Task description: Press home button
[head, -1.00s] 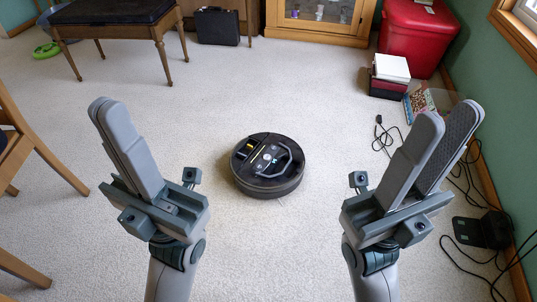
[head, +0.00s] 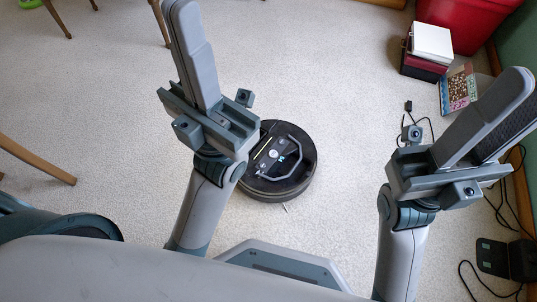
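A round dark robot vacuum (head: 304,178) lies on the carpet near the middle of the head view. Its top carries small lit or pale button marks (head: 272,155); which one is the home button is too small to tell. My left gripper (head: 184,8) points up the picture, its fingers together and nothing seen between them. Its wrist covers the vacuum's left edge in the view. My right gripper (head: 526,92) is to the right, fingers apart and empty, with a dark inner pad showing. Neither gripper is seen touching the vacuum.
A dark dock-like box (head: 492,257) with black cables lies at the lower right by the green wall. Stacked boxes (head: 432,42), a patterned book (head: 458,88) and a red container (head: 466,18) are at the upper right. A wooden chair leg (head: 38,160) is at left. Carpet between is clear.

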